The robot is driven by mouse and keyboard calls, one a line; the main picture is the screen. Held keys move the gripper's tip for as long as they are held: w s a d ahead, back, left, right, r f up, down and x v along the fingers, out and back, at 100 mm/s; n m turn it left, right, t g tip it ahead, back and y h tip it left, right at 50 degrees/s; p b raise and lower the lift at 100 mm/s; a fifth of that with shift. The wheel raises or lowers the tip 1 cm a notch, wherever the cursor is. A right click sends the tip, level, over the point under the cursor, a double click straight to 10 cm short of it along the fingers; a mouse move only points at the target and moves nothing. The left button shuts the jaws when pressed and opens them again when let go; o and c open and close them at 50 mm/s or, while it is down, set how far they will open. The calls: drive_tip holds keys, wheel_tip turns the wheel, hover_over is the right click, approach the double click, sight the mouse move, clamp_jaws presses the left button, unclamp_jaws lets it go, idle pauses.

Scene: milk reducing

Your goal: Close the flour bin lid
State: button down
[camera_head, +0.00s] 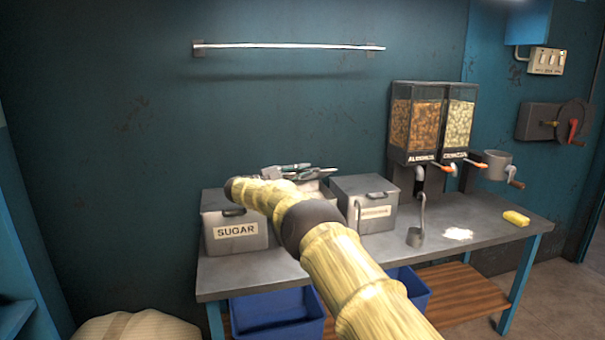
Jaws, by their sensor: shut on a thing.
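My arm reaches over the table, and my gripper (300,171) is at its far end, above the middle bin between the sugar bin and the right-hand bin. The middle bin, by its place the flour bin (318,187), is mostly hidden behind my arm; only a small grey part shows, and no label of it can be read. My gripper is shut at the top of this bin, on what seems to be its lid. The grip itself is too small and covered to see clearly, and so is the lid's angle.
A closed sugar bin (236,246) stands left and a closed grey bin (378,189) right on the metal table (450,220). A rail (290,46) spans the wall above.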

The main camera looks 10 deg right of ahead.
idle(0.3)
drive_tip(key=c, duration=1.7)
unclamp_jaws()
drive_tip(key=shift+a, duration=0.1)
